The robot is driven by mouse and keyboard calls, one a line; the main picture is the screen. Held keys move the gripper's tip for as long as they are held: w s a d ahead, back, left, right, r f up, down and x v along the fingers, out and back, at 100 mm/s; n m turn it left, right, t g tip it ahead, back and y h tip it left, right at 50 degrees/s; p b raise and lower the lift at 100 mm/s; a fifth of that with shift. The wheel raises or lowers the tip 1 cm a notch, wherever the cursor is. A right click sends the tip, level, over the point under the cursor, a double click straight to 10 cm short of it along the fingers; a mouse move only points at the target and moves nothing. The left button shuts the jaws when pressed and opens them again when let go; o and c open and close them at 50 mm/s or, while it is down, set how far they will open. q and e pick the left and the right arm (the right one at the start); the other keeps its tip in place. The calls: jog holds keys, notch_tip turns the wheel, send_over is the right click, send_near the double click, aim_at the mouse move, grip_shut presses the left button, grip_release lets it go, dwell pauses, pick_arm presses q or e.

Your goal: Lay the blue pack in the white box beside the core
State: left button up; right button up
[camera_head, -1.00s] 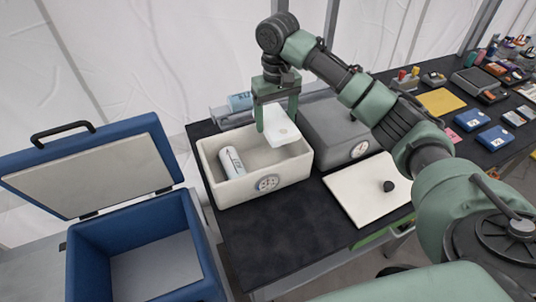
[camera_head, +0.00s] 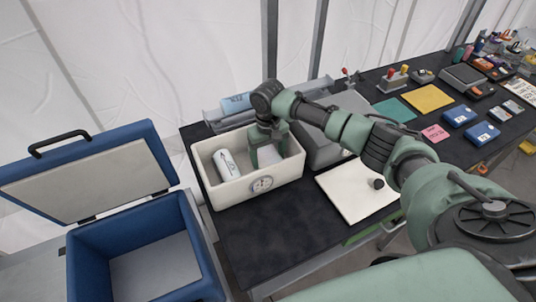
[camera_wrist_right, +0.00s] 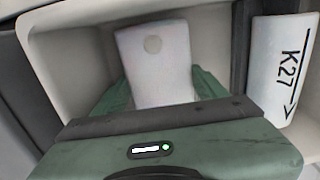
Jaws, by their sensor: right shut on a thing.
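The white box (camera_head: 237,192) stands on the black table, with a round emblem on its front. The core, a white cylinder (camera_head: 226,164), lies in the box's left part; it also shows at the right in the right wrist view (camera_wrist_right: 282,65), marked K27. My right gripper (camera_head: 268,150) reaches down into the box's right part. It is shut on a flat pale pack (camera_wrist_right: 155,65), which looks whitish with a faint blue tint and a round spot. The pack is beside the core, with a gap between them. I cannot tell whether it touches the floor. My left gripper is out of view.
A blue cooler (camera_head: 188,215) with its lid open stands left of the table. A grey case (camera_head: 322,150) is close to the box's right. A white board (camera_head: 350,195) with a black knob lies in front of it. Blue packs (camera_head: 460,117) lie farther right. The front left table is clear.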

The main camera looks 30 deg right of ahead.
aim_at(268, 158)
jog(key=shift+f, duration=0.1)
jog(key=o, duration=1.4)
notch_tip(268, 158, up, 12)
jog(key=b, duration=0.3)
